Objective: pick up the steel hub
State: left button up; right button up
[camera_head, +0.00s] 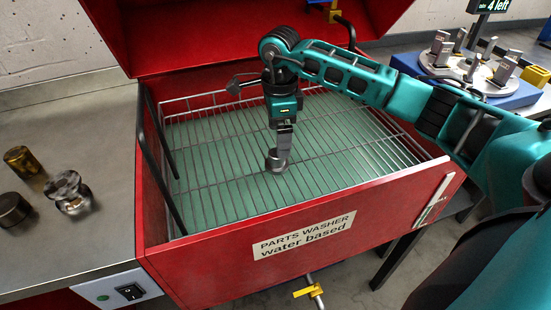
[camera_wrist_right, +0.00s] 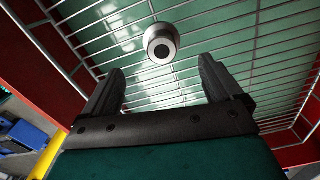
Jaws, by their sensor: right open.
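The steel hub (camera_head: 276,162), a short round grey part, sits on the wire rack (camera_head: 215,205) in the red parts washer. In the right wrist view the hub (camera_wrist_right: 161,43) shows a pale ring around a dark central bore. My right gripper (camera_head: 283,148) reaches down over the rack, its fingers just above or beside the hub. In the wrist view its two fingers (camera_wrist_right: 165,80) are apart with nothing between them, and the hub lies beyond their tips. Whether the fingers touch the hub cannot be told. My left gripper is not in view.
The washer's red front wall (camera_head: 380,215) and raised lid (camera_head: 230,30) bound the rack. A steel bench at left holds a brass cylinder (camera_head: 22,161), a dark cylinder (camera_head: 13,209) and a shiny spool-shaped part (camera_head: 68,191). A round fixture (camera_head: 468,68) with several blocks stands at back right.

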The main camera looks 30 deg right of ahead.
jog(key=f, duration=0.7)
jog(key=shift+w+f, duration=0.25)
jog(key=shift+f, duration=0.1)
jog(key=shift+r, duration=0.1)
jog(key=c, duration=1.5)
